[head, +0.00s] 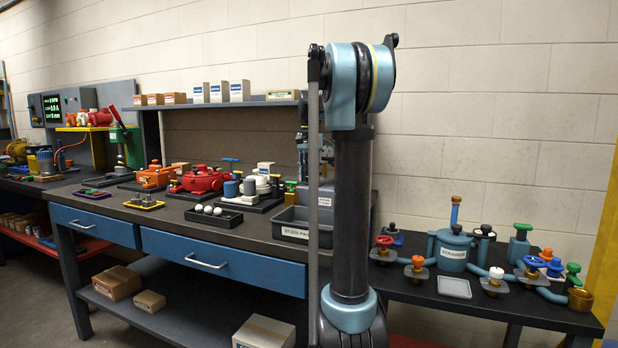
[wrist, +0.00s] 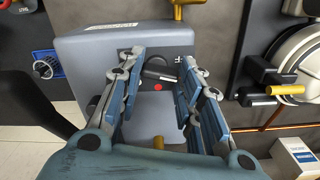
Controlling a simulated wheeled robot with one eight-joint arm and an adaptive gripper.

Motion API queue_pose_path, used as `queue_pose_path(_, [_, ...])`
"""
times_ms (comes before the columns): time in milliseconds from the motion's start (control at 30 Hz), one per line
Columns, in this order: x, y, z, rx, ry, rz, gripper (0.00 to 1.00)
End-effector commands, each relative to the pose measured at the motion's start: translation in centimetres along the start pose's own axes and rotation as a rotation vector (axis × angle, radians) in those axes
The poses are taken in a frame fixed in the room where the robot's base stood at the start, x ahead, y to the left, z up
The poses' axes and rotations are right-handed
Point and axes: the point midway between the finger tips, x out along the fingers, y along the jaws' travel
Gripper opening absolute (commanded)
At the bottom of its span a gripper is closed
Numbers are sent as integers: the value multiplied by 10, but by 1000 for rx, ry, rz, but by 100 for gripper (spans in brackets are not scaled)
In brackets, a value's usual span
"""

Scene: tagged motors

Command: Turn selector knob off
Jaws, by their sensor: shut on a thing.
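In the wrist view, a dark selector knob (wrist: 158,72) sits on the front of a grey box (wrist: 90,45). A small red dot (wrist: 158,88) is on the box just below the knob. My gripper (wrist: 162,62) reaches to the box face, with one finger on each side of the knob. It is shut on the knob, though exact finger contact is hard to see. The knob's pointer direction is not clear. In the head view, I cannot make out the gripper or knob; my arm blocks the middle.
In the wrist view, a blue-framed dial (wrist: 45,66) is left of the box. A yellow handle (wrist: 286,90) and a round white part (wrist: 300,55) are to the right. In the head view, a cluttered bench (head: 118,208) and a valve table (head: 420,291) flank my arm.

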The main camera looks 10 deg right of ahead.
Motion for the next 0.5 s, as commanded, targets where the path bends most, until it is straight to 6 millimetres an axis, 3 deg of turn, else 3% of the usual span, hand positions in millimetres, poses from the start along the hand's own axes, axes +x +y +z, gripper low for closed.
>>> queue_pose_path(500, [0,-2,1,-288,1,-3,9])
